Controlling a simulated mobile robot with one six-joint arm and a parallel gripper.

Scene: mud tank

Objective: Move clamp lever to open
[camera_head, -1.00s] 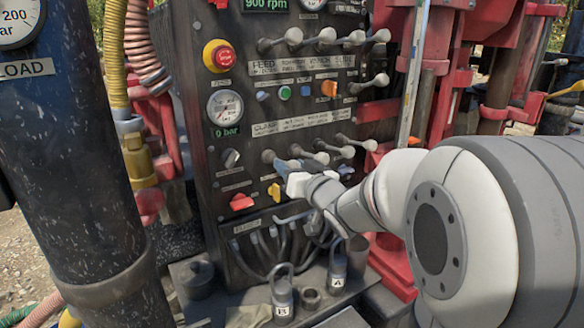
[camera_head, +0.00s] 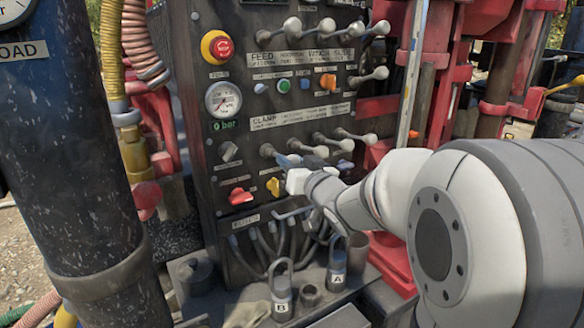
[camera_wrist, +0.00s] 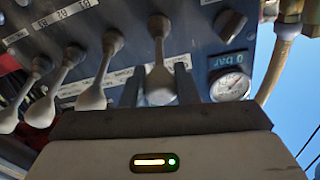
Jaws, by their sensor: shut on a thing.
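The clamp lever (camera_head: 267,150) is the leftmost lever in the row under the CLAMP label on the dark control panel. In the wrist view the lever (camera_wrist: 158,62) hangs from the panel with its pale knob between my two fingers. My gripper (camera_head: 290,160) is shut on this lever; it also shows in the wrist view (camera_wrist: 159,90). In the head view the fingers and wrist partly hide the lever's end. The round gauge (camera_head: 223,99) above reads about 0 bar.
Neighbouring levers (camera_head: 323,140) stand close on the right in the same row. A black knob (camera_head: 228,151), a red switch (camera_head: 240,196) and a yellow switch (camera_head: 273,187) sit nearby. The red emergency stop (camera_head: 217,47) is higher up.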

